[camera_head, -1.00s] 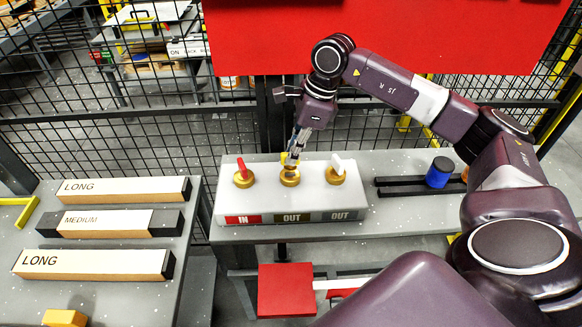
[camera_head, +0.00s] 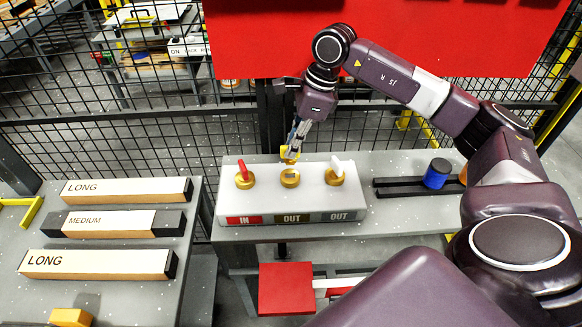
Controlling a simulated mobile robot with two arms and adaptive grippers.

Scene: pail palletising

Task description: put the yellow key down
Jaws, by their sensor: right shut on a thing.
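The yellow key (camera_head: 289,153) is in my right gripper (camera_head: 292,146), which is shut on it. The gripper holds it just above the middle brass lock (camera_head: 290,178) of the white key box (camera_head: 277,200). The middle lock's slot shows, with the label OUT below it. The red key (camera_head: 242,168) stands in the left lock, over the label IN. The white key (camera_head: 337,166) stands in the right lock, over another OUT label. My left gripper is not in view.
A blue cylinder with a dark top (camera_head: 437,174) stands on black rails (camera_head: 400,187) right of the box. Long labelled blocks (camera_head: 100,264) lie on the left table. A wire fence and red panel (camera_head: 380,40) stand behind. A red plate (camera_head: 286,288) is below.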

